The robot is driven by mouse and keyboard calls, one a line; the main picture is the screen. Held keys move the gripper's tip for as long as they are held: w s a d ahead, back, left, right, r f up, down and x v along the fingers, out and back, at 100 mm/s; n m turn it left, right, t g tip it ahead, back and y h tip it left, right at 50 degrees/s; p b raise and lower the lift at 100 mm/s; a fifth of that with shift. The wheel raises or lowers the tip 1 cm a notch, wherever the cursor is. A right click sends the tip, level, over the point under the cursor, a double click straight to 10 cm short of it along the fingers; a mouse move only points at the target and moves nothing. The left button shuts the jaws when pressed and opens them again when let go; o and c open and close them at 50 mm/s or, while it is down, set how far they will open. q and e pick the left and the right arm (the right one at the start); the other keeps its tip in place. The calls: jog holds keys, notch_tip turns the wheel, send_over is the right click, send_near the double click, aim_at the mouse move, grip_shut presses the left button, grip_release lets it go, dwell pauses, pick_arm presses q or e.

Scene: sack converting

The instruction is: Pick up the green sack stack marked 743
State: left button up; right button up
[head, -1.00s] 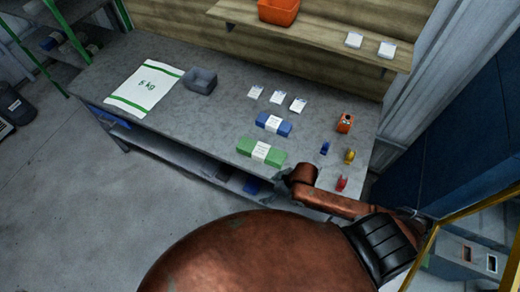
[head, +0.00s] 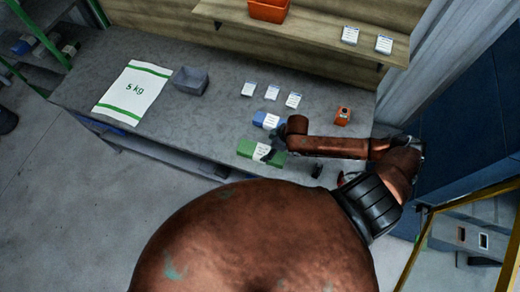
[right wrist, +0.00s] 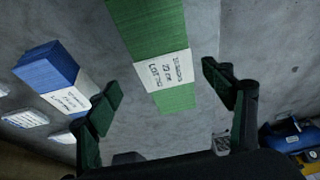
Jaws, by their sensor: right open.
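The green sack stack (head: 247,149) with a white paper band lies near the front edge of the grey bench. In the right wrist view the green stack (right wrist: 157,32) runs between my spread fingers, its band's print small and hard to read. My right gripper (head: 268,154) is over the right part of the stack in the head view, which my arm partly hides. It also shows in the right wrist view (right wrist: 162,85), open and with nothing gripped; the fingers appear apart from the stack. My left gripper is not in view.
A blue sack stack (head: 266,119) lies just behind the green one.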

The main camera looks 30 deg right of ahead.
aim_at(262, 152)
jog(key=shift+s+a+f, duration=0.1)
jog(key=shift+a+f, duration=0.45)
jog(key=shift+a, duration=0.05)
jog(key=w+f, duration=0.1)
jog(key=w+a+f, duration=0.1)
jog(key=f, duration=0.1)
jog(key=shift+w+f+p, duration=0.15)
jog(key=shift+f+p, duration=0.15)
jog(key=shift+p, duration=0.05)
jog(key=shift+a+f, duration=0.1)
jog(key=shift+f, duration=0.05)
jog(key=shift+s, duration=0.3)
jog(key=shift+w, duration=0.15)
jog(key=shift+c, duration=1.3)
jog(key=c, duration=0.3)
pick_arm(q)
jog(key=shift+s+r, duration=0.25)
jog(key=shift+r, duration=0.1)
pick_arm(e)
jog(key=c, duration=1.1)
